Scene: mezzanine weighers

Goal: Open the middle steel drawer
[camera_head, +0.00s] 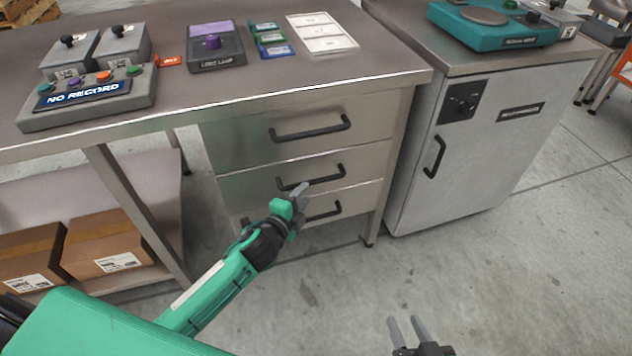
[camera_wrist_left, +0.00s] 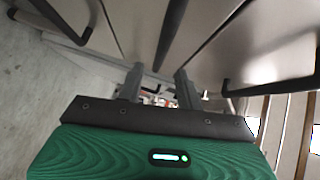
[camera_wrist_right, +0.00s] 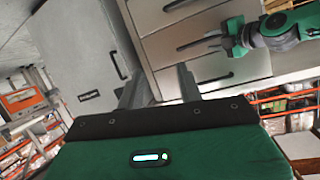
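The middle steel drawer (camera_head: 245,187) is in the drawer unit under the bench and looks shut. Its dark bar handle (camera_head: 328,180) is partly hidden by my left gripper (camera_head: 299,194). In the left wrist view, the fingers of my left gripper (camera_wrist_left: 157,84) are apart, and the handle (camera_wrist_left: 172,30) runs down to the gap between them. I cannot tell whether they touch it. The right wrist view also shows the middle handle (camera_wrist_right: 198,41) beside that gripper. My right gripper (camera_head: 406,330) is open and empty, low in front over the floor.
The top drawer (camera_head: 245,143) and bottom drawer (camera_head: 359,200) have similar bar handles close above and below. A grey cabinet (camera_head: 490,150) stands to the right. Cardboard boxes (camera_head: 105,245) sit on a low shelf at left. The floor in front is clear.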

